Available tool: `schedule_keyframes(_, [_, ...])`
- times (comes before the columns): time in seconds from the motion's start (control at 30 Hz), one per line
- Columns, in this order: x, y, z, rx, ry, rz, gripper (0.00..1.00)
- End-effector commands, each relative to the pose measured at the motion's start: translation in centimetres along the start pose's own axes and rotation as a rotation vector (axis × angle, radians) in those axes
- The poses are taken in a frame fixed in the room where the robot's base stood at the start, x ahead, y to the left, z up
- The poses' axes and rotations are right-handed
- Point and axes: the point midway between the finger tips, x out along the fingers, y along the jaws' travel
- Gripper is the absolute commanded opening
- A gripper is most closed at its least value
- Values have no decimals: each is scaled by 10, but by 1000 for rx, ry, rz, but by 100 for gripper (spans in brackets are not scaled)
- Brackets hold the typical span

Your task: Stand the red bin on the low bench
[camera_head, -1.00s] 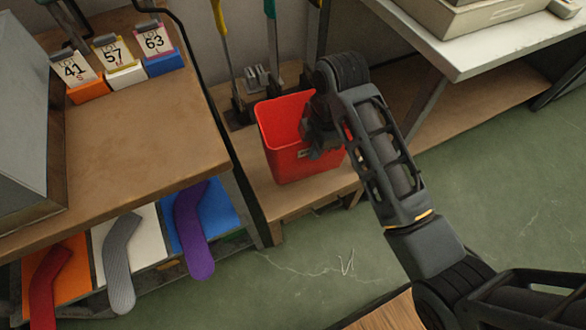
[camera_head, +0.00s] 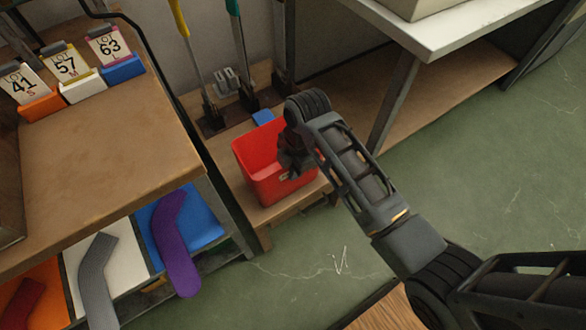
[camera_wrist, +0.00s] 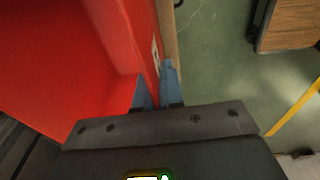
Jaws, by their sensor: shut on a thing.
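The red bin (camera_head: 258,158) is upright at the low wooden bench (camera_head: 222,168), its open mouth facing up. It overlaps the bench top in the head view; whether its base touches the wood is hard to tell. My gripper (camera_head: 295,165) is shut on the bin's right wall. In the wrist view the two blue-grey fingertips (camera_wrist: 157,88) pinch the red wall of the bin (camera_wrist: 60,60), with a pale label just beyond them. The bin's right side is partly hidden behind my gripper.
Broom-like tools with yellow (camera_head: 181,25) and teal (camera_head: 236,35) handles stand behind the bin. A blue item (camera_head: 263,117) lies behind it. A wooden table with lot cards (camera_head: 110,160) is at left, a white table (camera_head: 450,30) at upper right. Green floor (camera_head: 470,180) is clear.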

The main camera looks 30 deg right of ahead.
Motion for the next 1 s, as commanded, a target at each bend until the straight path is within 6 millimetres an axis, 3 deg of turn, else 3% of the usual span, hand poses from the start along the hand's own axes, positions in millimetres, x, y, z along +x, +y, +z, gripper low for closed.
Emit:
schedule_keyframes(0.33, [2,0,0,0,0,1,0])
schedule_keyframes(0.4, [3,0,0,0,0,0,12])
schedule_keyframes(0.63, [3,0,0,0,0,1,33])
schedule_keyframes(0.87, [2,0,0,0,0,1,33])
schedule_keyframes(1.0, [-9,1,0,0,0,3,33])
